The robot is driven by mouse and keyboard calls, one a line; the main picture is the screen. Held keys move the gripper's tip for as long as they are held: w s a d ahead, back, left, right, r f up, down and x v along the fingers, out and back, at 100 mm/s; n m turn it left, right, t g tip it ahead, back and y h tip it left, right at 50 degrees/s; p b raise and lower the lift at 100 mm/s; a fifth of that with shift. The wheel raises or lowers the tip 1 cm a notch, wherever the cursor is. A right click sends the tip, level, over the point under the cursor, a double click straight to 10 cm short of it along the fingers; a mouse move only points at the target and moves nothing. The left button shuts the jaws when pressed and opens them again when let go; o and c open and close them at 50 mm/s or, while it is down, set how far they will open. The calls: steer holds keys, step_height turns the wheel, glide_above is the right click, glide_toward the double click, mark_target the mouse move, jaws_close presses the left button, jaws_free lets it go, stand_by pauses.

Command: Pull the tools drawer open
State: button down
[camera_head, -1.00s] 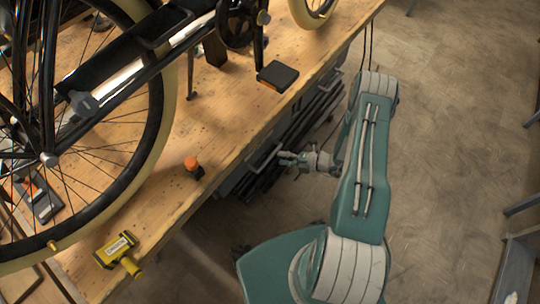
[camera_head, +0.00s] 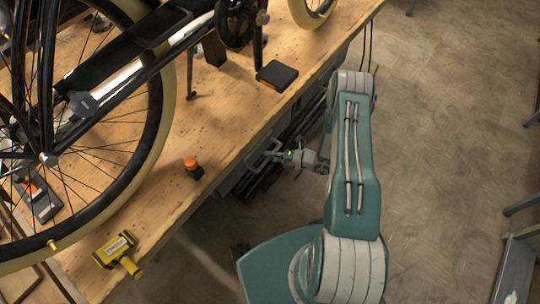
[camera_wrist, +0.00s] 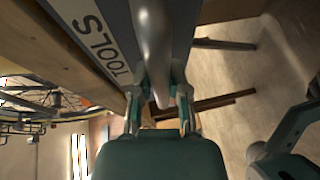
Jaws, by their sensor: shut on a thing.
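The tools drawer's grey front (camera_wrist: 115,22), with a white label reading TOOLS (camera_wrist: 102,42), fills the upper part of the wrist view. A pale metal bar handle (camera_wrist: 152,45) runs along that front. My gripper (camera_wrist: 160,92) has one finger on each side of the handle's near end and is shut on it. In the head view, my gripper (camera_head: 277,156) is beside the bench, just below the tabletop edge. The drawer front is mostly hidden under the bench there, so I cannot tell how far it sits out.
A wooden workbench (camera_head: 225,130) carries a trike frame with a large wheel (camera_head: 165,100). An orange-topped black item (camera_head: 192,166), a yellow tool (camera_head: 118,252) and a black pedal (camera_head: 277,75) are near its edge. The floor (camera_head: 450,130) to the right is largely clear.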

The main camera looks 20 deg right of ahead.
steer(key=shift+s+f, duration=0.1)
steer(key=s+d, duration=1.2)
steer(key=s, duration=0.4)
steer(key=shift+s, duration=0.3)
steer(key=c, duration=0.6)
jaws_free()
steer(key=v, duration=1.2)
